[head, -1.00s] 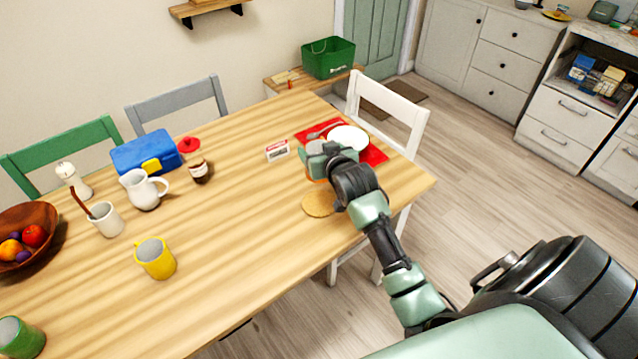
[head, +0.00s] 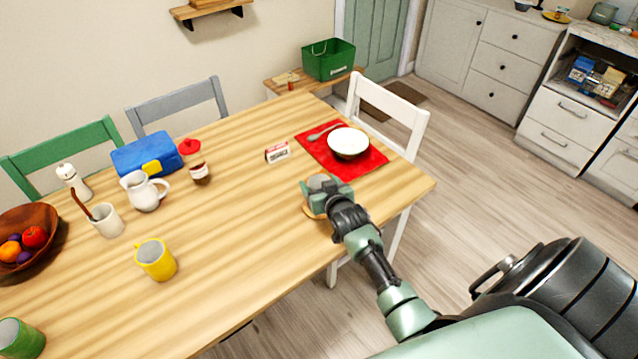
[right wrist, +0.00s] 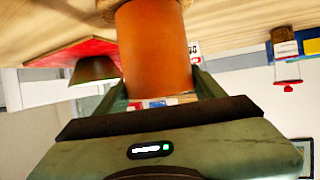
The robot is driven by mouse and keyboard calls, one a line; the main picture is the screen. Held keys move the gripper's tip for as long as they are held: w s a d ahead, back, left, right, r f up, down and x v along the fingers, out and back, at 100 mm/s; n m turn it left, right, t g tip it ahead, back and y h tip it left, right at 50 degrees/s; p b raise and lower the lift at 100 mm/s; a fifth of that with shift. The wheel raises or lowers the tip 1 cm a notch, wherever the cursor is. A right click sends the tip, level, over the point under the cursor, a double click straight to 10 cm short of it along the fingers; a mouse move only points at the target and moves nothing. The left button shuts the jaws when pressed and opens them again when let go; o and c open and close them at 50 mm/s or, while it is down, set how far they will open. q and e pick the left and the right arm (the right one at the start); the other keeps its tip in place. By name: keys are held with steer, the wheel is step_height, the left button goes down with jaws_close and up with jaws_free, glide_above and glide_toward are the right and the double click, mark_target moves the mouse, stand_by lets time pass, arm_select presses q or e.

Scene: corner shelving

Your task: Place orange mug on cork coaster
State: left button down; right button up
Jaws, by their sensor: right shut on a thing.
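The orange mug (right wrist: 155,50) is between the fingers of my right gripper (right wrist: 160,90) in the right wrist view, which shows the scene upside down. The gripper is shut on it. In the head view my right gripper (head: 318,188) is over the cork coaster (head: 309,211) and hides most of the mug and coaster. The coaster's edge (right wrist: 182,5) shows at the mug's base in the wrist view. I cannot tell whether the base touches it or is slightly above. My left gripper is not in view.
A red placemat (head: 365,166) with a white bowl (head: 349,141) lies behind the gripper. A small box (head: 278,152) stands to its left. A yellow mug (head: 156,260), white pitcher (head: 146,190) and blue lunch box (head: 146,153) are farther left. The table's middle is clear.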

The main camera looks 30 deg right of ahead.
steer(key=o, duration=1.7)
steer(key=shift+f, duration=0.1)
steer(key=v, duration=1.2)
steer(key=shift+a, duration=0.1)
